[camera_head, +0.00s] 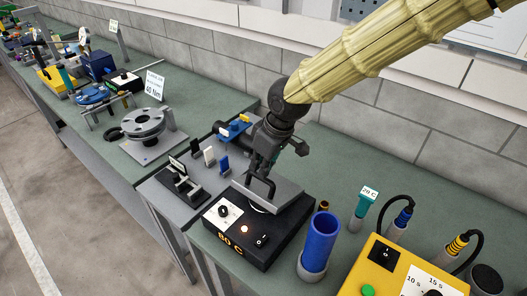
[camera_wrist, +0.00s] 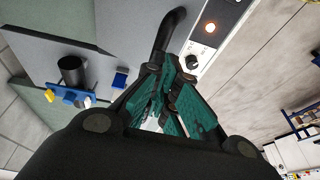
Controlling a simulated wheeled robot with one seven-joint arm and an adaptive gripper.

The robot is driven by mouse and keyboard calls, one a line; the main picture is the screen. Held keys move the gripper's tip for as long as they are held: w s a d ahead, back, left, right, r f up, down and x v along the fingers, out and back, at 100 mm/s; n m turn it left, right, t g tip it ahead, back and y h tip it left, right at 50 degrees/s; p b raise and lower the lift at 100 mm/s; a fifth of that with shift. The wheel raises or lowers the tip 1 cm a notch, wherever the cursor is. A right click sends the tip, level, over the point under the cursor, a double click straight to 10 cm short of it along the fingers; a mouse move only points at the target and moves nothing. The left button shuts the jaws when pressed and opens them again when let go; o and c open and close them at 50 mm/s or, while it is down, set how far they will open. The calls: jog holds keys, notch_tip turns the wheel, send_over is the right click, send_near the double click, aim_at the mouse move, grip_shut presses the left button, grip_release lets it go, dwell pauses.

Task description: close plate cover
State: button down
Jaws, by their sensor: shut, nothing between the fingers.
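The hot plate (camera_head: 252,252) is a black box marked 80 C, with a knob, a lit lamp and a switch on its front. Its cover (camera_head: 285,197) is a flat grey plate with a black bar handle (camera_head: 268,184). The cover lies over the top of the box or very near it; a bit of pale round surface shows at its front edge. In the wrist view the grey cover (camera_wrist: 125,25) and handle (camera_wrist: 172,32) lie beyond my fingers. My gripper (camera_head: 258,172) is shut and empty, right at the handle; whether it touches is unclear.
A blue cylinder (camera_head: 319,243) stands close to the right of the hot plate. A yellow box (camera_head: 385,262) and a teal-topped tube (camera_head: 364,205) are further right. A small rack (camera_head: 184,182) and several coloured pieces stand left. A grey carousel (camera_head: 145,125) is further back.

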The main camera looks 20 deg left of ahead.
aim_at(249, 196)
jog(key=shift+f, duration=0.15)
jog(key=shift+w+f, duration=0.45)
jog(key=shift+w, duration=0.35)
jog(key=shift+s+r, duration=0.1)
jog(key=shift+s, duration=0.5)
jog(key=s+f+b, duration=0.1)
jog(key=s+a+f, duration=0.1)
jog(key=f, duration=0.1)
jog(key=s+f+b, duration=0.1)
jog(key=f, duration=0.1)
jog(key=shift+s+a+f+b, duration=0.25)
jog(key=shift+s+b, duration=0.1)
jog(key=shift+r, duration=0.1)
